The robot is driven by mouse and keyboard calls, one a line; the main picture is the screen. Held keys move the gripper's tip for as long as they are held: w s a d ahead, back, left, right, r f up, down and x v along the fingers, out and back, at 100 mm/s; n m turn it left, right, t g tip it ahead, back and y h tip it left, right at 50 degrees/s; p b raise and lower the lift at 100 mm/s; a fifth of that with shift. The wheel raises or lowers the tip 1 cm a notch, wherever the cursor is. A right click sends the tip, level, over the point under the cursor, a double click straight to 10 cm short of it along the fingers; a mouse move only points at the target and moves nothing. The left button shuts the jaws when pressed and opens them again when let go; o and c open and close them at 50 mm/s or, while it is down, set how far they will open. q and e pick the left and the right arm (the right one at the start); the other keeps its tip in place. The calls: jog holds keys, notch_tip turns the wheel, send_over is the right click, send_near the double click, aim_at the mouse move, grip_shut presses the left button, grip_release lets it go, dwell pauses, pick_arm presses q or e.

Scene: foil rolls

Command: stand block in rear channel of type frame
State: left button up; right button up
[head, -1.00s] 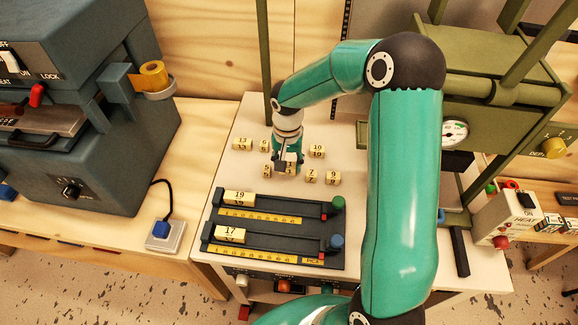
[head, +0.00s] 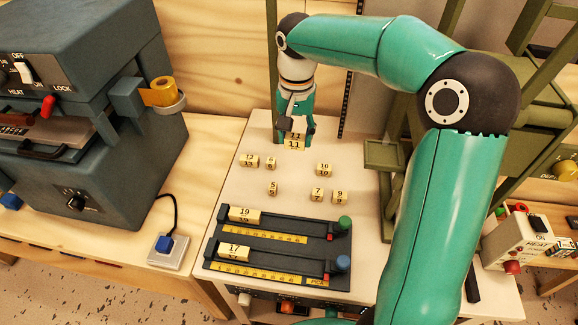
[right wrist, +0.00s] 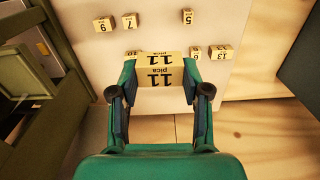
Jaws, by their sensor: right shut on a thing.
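My right gripper (head: 295,138) is shut on a yellow block marked 11 (head: 295,145) and holds it above the white table, behind the other loose blocks. In the right wrist view the block (right wrist: 160,72) sits between the two fingers and reads "11 pica". The dark type frame (head: 275,266) lies at the front of the table. Its rear channel (head: 290,223) holds a block marked 19 (head: 245,215) at the left end. Its front channel (head: 285,262) holds a block marked 17 (head: 234,252). My left gripper is not in view.
Several loose blocks stand on the white table (head: 262,125), including 13 (head: 249,160), 10 (head: 324,169), 5 (head: 272,188), 7 (head: 317,194) and 9 (head: 340,196). A green press stands at the right, and a blue-grey machine (head: 95,100) at the left.

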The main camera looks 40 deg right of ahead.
jog(key=s+a, duration=0.2)
jog(key=b, duration=0.3)
send_over(286, 224)
notch_tip(286, 224, down, 19)
jog(key=shift+r, duration=0.1)
jog(key=o, duration=0.9)
